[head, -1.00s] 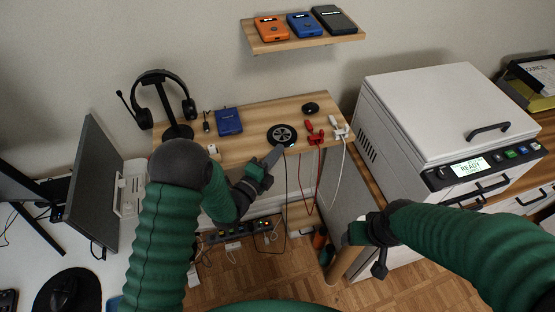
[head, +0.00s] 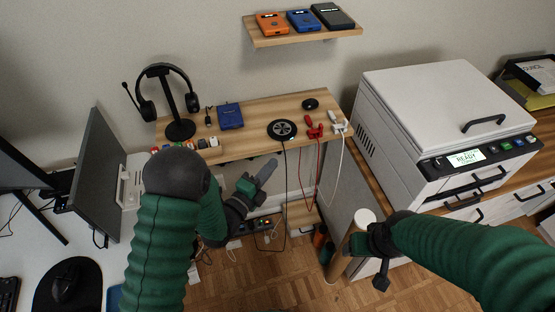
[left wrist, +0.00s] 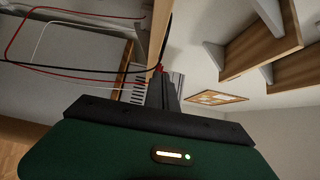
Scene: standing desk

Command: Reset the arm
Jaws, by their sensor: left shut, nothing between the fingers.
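My left gripper (head: 266,172) is in front of and below the front edge of the small wooden desk (head: 230,143) in the head view. Its fingers are shut with nothing between them and point up and to the right. In the left wrist view its fingers (left wrist: 163,90) show as a dark, closed shape. My right gripper (head: 381,284) hangs at the lower right, beside a wooden post with a white round top (head: 365,216). Its fingers are too small and dark to tell open from shut.
On the desk are a headset on a stand (head: 180,128), a blue box (head: 230,116), a round black charging pad (head: 282,130) and red and white plugs with hanging cables. A power strip (head: 265,222) lies below. A large white machine (head: 440,110) stands right. A shelf (head: 300,40) hangs above.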

